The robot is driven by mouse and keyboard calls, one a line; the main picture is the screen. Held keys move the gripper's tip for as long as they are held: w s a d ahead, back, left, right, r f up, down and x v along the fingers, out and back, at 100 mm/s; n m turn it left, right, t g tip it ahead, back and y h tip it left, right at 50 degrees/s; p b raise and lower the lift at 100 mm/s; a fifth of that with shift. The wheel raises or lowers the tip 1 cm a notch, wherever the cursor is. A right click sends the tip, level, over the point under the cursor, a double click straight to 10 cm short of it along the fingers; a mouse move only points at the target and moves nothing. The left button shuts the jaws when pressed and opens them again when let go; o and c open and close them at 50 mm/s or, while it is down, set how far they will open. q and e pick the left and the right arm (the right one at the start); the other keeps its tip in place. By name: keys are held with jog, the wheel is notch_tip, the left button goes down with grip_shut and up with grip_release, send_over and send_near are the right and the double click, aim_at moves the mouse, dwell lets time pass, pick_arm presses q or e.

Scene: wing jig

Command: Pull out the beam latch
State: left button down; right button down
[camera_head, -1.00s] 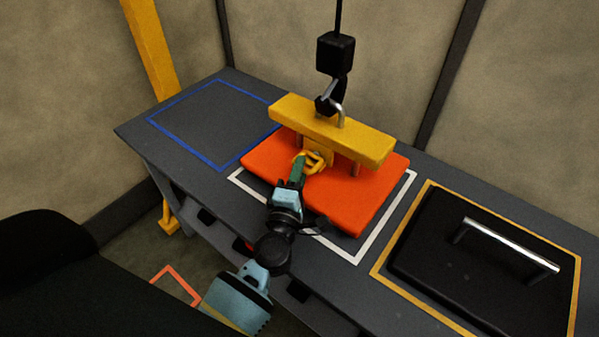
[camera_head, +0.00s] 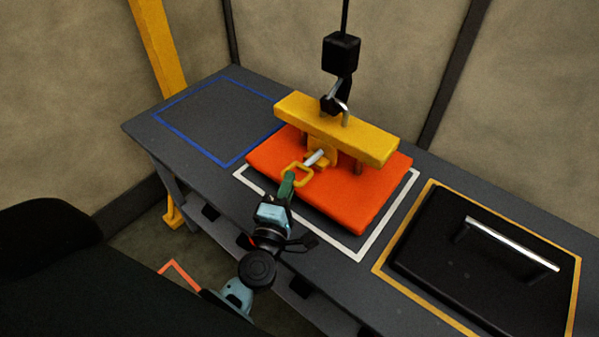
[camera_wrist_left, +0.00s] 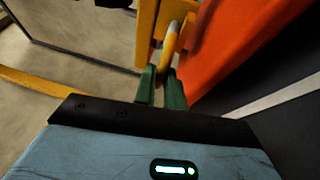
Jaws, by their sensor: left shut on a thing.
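The beam latch has a yellow ring handle (camera_head: 297,174) and a silver pin (camera_head: 315,158). The pin shows between the ring and the yellow block under the yellow beam (camera_head: 335,128). My left gripper (camera_head: 288,183) is shut on the ring at its near side. In the left wrist view, the green fingers of my left gripper (camera_wrist_left: 161,87) close on the yellow latch handle (camera_wrist_left: 168,58), with the beam's yellow part behind. Whether the pin's far end is still in the block is hidden. My right gripper is not in view.
The beam hangs from a black hook (camera_head: 338,98) above an orange panel (camera_head: 350,200) inside a white outline on the grey table (camera_head: 220,190). A black panel with a silver handle (camera_head: 510,246) lies at right. The blue outlined area (camera_head: 215,120) at left is empty.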

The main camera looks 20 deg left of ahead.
pick_arm(q)
jog(key=shift+s+a+f, duration=0.1)
jog(key=shift+s+a, duration=0.05)
jog(key=shift+s, duration=0.4)
jog(key=shift+s+a+f, duration=0.1)
jog(key=shift+s, duration=0.45)
jog(key=c, duration=1.8)
grip_release()
jog(key=o, duration=0.3)
jog(key=shift+s+r, duration=0.2)
